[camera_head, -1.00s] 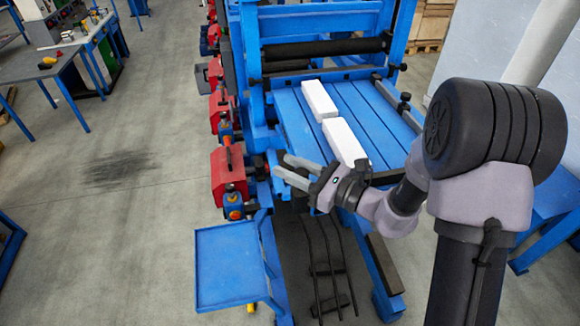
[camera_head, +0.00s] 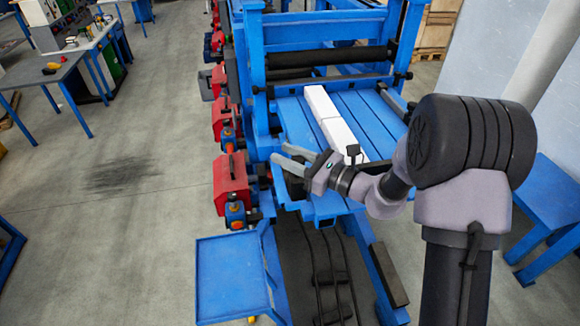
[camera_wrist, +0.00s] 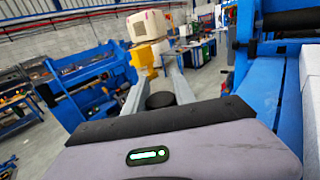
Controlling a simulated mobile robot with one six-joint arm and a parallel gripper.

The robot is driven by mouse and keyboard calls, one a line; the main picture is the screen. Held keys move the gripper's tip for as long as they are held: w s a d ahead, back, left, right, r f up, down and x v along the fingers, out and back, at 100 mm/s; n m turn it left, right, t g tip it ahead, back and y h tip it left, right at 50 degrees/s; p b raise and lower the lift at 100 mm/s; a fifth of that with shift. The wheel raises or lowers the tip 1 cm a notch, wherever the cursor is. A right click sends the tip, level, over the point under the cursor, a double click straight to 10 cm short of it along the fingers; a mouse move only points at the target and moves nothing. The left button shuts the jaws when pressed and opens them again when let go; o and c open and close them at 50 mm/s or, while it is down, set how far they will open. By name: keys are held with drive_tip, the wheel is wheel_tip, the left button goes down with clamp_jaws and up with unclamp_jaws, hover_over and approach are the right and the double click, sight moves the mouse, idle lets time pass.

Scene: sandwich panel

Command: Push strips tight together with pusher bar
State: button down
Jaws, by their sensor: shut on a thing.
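Two white strips lie end to end on the blue slatted table (camera_head: 372,112). The far strip (camera_head: 319,101) and the near strip (camera_head: 338,133) meet at a thin seam; whether any gap is left there is too small to tell. My gripper (camera_head: 280,155) is left of the near strip's near end, its fingers pointing left. The fingers (camera_wrist: 156,92) are shut on a dark round-topped part, seemingly the handle of the pusher bar (camera_wrist: 160,100). The bar's contact with the strip is hidden by my gripper and arm. White strip surface (camera_wrist: 300,90) shows at the right in the wrist view.
A black roller (camera_head: 325,57) and blue frame stand behind the table. Red boxes (camera_head: 231,178) line its left side. A blue shelf (camera_head: 232,275) stands at the lower left. The floor at left is open.

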drive_tip(key=shift+w+r, duration=0.1)
drive_tip(key=c, duration=1)
unclamp_jaws()
drive_tip(key=shift+c, duration=0.2)
drive_tip(key=b+v, duration=0.3)
drive_tip(key=v, duration=1.4)
drive_tip(key=shift+d, duration=0.2)
